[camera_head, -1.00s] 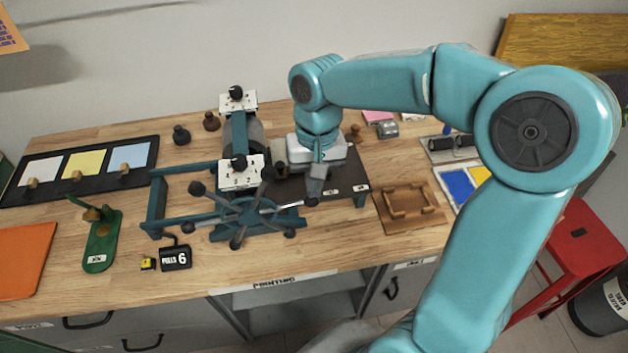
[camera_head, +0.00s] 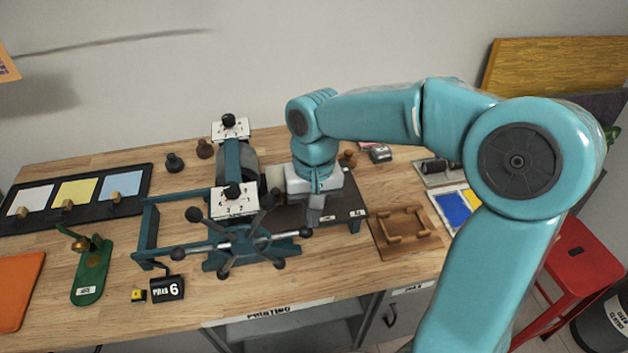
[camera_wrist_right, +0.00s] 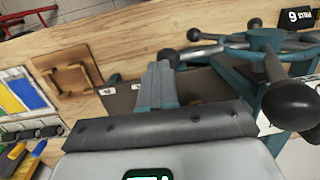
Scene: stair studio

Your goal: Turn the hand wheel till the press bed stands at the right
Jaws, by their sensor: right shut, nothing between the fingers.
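The hand wheel (camera_head: 240,240) is on the near side of the teal press, with several spokes ending in dark round knobs. It also shows in the right wrist view (camera_wrist_right: 265,40). The press bed (camera_head: 342,213), a dark flat plate, stands out to the right of the roller (camera_head: 250,168); the frame's left part is empty. My right gripper (camera_head: 315,218) is over the bed, right of the wheel and apart from its knobs. In the right wrist view its fingers (camera_wrist_right: 160,75) are together and empty. My left gripper is not in view.
A wooden frame board (camera_head: 405,230) lies right of the press. A green bell stand (camera_head: 92,270) and a black counter reading 6 (camera_head: 167,289) stand at the left front. A black tray with coloured sheets (camera_head: 25,222) lies behind. A red stool (camera_head: 575,250) stands at the right.

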